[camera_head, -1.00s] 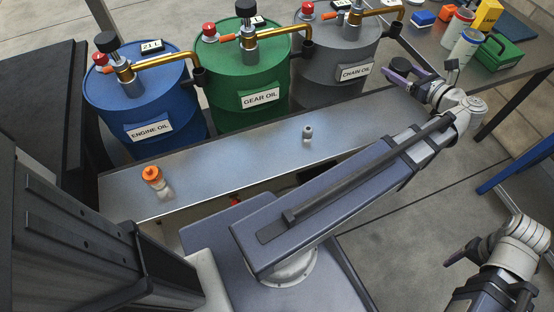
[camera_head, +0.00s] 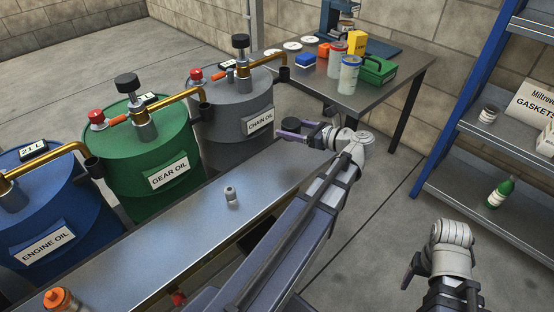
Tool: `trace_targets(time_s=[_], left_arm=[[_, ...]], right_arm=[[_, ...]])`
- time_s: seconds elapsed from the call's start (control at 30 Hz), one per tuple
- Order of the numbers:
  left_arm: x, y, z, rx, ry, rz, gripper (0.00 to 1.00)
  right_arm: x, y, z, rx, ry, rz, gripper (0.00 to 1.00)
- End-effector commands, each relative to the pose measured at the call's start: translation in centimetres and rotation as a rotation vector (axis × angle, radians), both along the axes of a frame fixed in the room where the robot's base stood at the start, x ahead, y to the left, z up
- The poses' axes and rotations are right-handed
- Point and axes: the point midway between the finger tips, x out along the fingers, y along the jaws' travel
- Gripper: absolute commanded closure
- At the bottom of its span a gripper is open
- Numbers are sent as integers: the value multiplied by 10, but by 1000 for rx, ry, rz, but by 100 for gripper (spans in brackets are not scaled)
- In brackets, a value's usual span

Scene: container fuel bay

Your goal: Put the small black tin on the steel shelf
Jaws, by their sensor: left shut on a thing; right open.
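My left gripper (camera_head: 303,131) is shut on a small black tin (camera_head: 291,124), held above the far end of a long steel shelf (camera_head: 185,235) in front of the drums. A rack with blue posts and grey shelf boards (camera_head: 476,135) stands at the right, well apart from the tin. My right gripper (camera_head: 407,272) is open and empty over the floor at the lower right; its jaws are partly hidden by its wrist.
A small grey-capped bottle (camera_head: 230,194) and an orange-capped bottle (camera_head: 60,299) stand on the long steel shelf. Blue, green and grey drums (camera_head: 225,135) line its far side. A workbench (camera_head: 385,97) holds jars and boxes. The rack bears a jar (camera_head: 489,114) and a green bottle (camera_head: 499,192).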

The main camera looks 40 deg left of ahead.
Motion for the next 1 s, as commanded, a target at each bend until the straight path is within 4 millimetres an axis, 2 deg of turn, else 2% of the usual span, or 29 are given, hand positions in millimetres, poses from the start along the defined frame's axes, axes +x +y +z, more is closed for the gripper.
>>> trace_targets(time_s=[0.03,0.3,0.57,0.87,1.0], left_arm=[[0,0,-13,0,0,0,88],[0,0,-52,0,0,0,88],[0,0,-54,0,0,0,88],[0,0,-88,0,0,0,88],[0,0,-91,1,0,0,88]], right_arm=[[0,0,-13,0,0,-1,32],[0,0,-52,0,-1,-10,32],[0,0,-54,0,-2,-10,32],[1,0,-88,1,-4,-9,32],[1,0,-91,1,-5,-9,32]])
